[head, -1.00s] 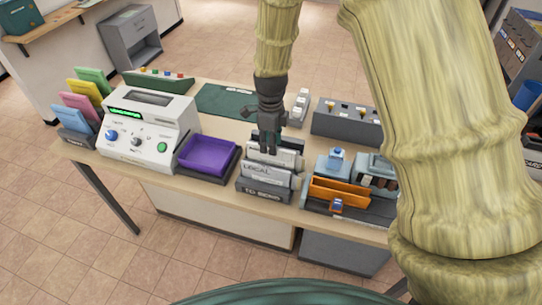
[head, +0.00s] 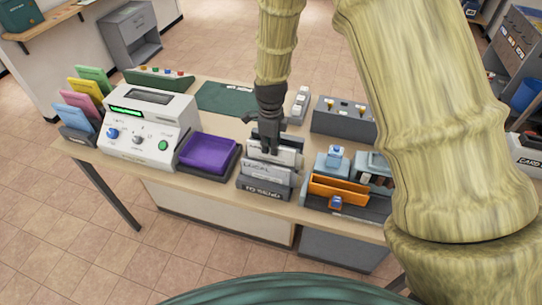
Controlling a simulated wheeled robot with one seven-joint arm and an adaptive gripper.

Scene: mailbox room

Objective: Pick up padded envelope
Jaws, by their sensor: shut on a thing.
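A dark rack (head: 258,192) labelled "TO SEND" stands at the front middle of the counter, with a tier marked "LOCAL". Pale, flat envelope-like items (head: 287,157) stand upright in its rear part. My gripper (head: 268,152) points down into the rear of the rack and is shut on one of these pale envelopes. The fingers hide part of it. It still stands within the rack. I cannot tell from this view whether its surface is padded.
A purple tray (head: 208,153) and a white machine (head: 150,125) stand left of the rack. An orange bin (head: 338,190) with small items stands close on the right. A grey box (head: 340,118) and a green mat (head: 225,97) lie behind.

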